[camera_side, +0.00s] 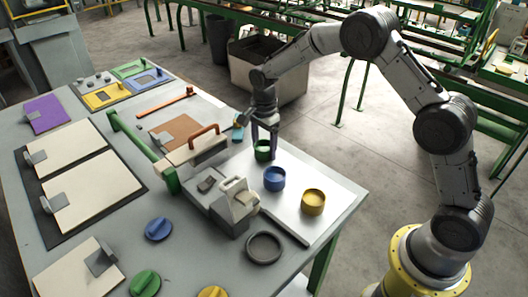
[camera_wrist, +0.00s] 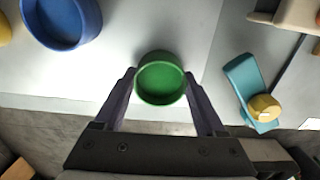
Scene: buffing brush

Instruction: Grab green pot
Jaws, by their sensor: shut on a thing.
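The green pot (camera_side: 263,150) stands upright near the far edge of the pale board in the side view. In the wrist view the pot (camera_wrist: 161,78) sits between the two fingertips, its open round top facing the camera. My gripper (camera_side: 264,136) is above and around it, fingers pointing down. In the wrist view my gripper (camera_wrist: 160,82) has a finger at each side of the pot, shut on it. I cannot tell whether the pot's base touches the board.
A blue pot (camera_side: 274,178) and a yellow pot (camera_side: 312,201) stand in front of the green one. A teal piece with a yellow knob (camera_wrist: 255,95) lies to the right in the wrist view. A grey clamp block (camera_side: 230,203) and an orange-handled tool (camera_side: 200,145) are left of the pots.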

